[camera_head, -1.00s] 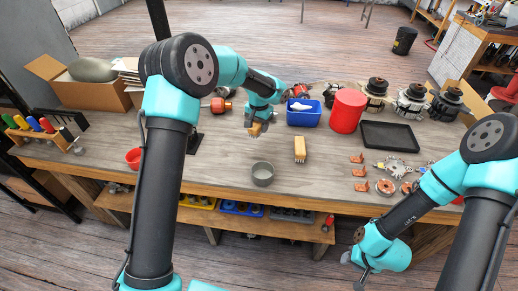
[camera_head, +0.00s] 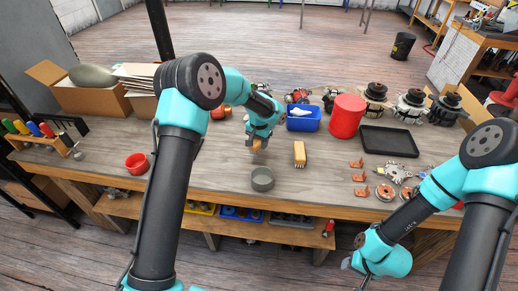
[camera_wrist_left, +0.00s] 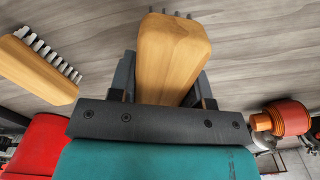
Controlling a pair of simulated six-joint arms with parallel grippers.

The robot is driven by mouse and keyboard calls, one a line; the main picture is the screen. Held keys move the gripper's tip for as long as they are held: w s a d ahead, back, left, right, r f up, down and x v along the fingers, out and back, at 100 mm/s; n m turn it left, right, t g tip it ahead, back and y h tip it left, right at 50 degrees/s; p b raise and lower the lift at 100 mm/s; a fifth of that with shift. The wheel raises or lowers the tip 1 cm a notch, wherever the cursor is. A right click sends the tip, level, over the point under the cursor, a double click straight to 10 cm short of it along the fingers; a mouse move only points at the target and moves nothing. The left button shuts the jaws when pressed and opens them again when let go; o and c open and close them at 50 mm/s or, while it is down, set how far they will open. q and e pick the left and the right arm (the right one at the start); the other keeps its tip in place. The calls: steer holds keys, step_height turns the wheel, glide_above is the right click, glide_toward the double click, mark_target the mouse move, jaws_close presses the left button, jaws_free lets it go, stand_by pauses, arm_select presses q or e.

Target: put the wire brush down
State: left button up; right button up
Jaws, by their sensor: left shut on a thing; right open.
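My left gripper (camera_head: 257,141) is shut on a wooden-handled wire brush (camera_wrist_left: 172,55), over the middle of the workbench (camera_head: 225,160), behind the grey bowl. Dark bristle tips show at the far end of the brush in the left wrist view; most of the bristles are hidden behind the wood. I cannot tell whether they touch the bench. A second wooden brush (camera_head: 299,153) with pale bristles lies to the right of the gripper; it also shows in the left wrist view (camera_wrist_left: 38,68). My right gripper (camera_head: 350,264) is open and empty in front of the bench.
A grey bowl (camera_head: 262,179) stands just in front of the held brush. A blue bin (camera_head: 304,120), a red cylinder (camera_head: 347,116) and a black tray (camera_head: 389,141) stand behind and to the right. A red bowl (camera_head: 137,163) is at left. Bare bench lies between the bowls.

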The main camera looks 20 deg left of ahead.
arm_select(q)
steer(key=shift+f, duration=1.85)
steer(key=shift+f, duration=0.1)
steer(key=o, duration=0.8)
steer(key=shift+o, duration=0.2)
step_height(320, 180, up, 12)
steer(key=shift+r, duration=0.1)
